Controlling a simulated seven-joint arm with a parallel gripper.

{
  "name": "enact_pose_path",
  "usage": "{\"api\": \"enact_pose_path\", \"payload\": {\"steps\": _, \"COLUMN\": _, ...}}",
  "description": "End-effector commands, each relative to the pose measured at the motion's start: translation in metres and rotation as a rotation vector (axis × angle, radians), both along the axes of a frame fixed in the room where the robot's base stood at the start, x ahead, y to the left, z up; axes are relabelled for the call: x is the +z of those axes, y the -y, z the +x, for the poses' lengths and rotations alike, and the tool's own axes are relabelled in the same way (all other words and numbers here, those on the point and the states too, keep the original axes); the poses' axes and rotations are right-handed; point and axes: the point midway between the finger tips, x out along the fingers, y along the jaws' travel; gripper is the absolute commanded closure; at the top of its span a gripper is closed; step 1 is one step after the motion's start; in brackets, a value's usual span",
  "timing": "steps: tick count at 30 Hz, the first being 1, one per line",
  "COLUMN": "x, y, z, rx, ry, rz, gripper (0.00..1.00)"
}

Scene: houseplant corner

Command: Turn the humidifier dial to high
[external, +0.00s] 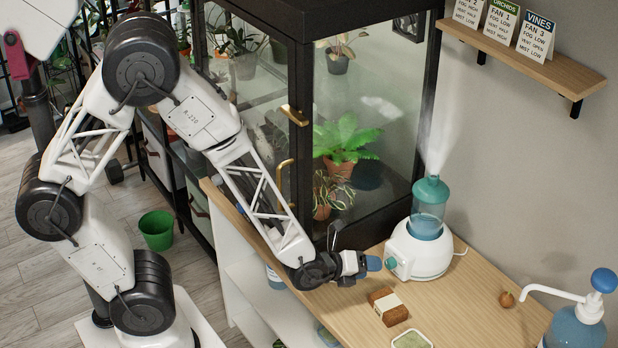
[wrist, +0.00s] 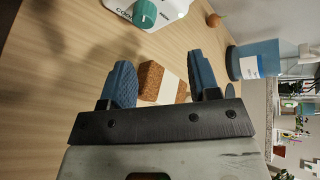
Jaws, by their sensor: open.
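The humidifier (external: 425,250) stands on the wooden counter, with a white base, a teal tank and mist rising from its top. Its teal dial (external: 391,263) faces my gripper (external: 374,263), whose blue fingers are just left of it in the external view. In the wrist view the dial (wrist: 145,14) is at the top edge on the white base (wrist: 176,8), beyond the fingertips. My gripper (wrist: 160,64) is open, with nothing held between its fingers. The fingers look apart from the dial. The dial's setting is too small to read.
A brown block with a white band (external: 388,306) lies on the counter below my gripper. A green-topped dish (external: 411,340), a small brown ball (external: 506,299) and a blue pump bottle (external: 575,328) are nearby. A glass plant cabinet (external: 365,110) stands behind; label cards (external: 537,35) are on a shelf.

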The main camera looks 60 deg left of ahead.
Motion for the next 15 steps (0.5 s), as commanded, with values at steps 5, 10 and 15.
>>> {"api": "enact_pose_path", "payload": {"steps": 5, "x": -0.009, "y": -0.015, "z": -0.004, "rx": -0.043, "ry": 0.114, "rz": 0.159, "gripper": 0.44}}
{"api": "enact_pose_path", "payload": {"steps": 10, "x": -0.013, "y": -0.021, "z": -0.007, "rx": -0.062, "ry": 0.172, "rz": 0.244, "gripper": 0.44}}
{"api": "enact_pose_path", "payload": {"steps": 15, "x": -0.013, "y": -0.023, "z": -0.007, "rx": -0.065, "ry": 0.185, "rz": 0.263, "gripper": 0.44}}
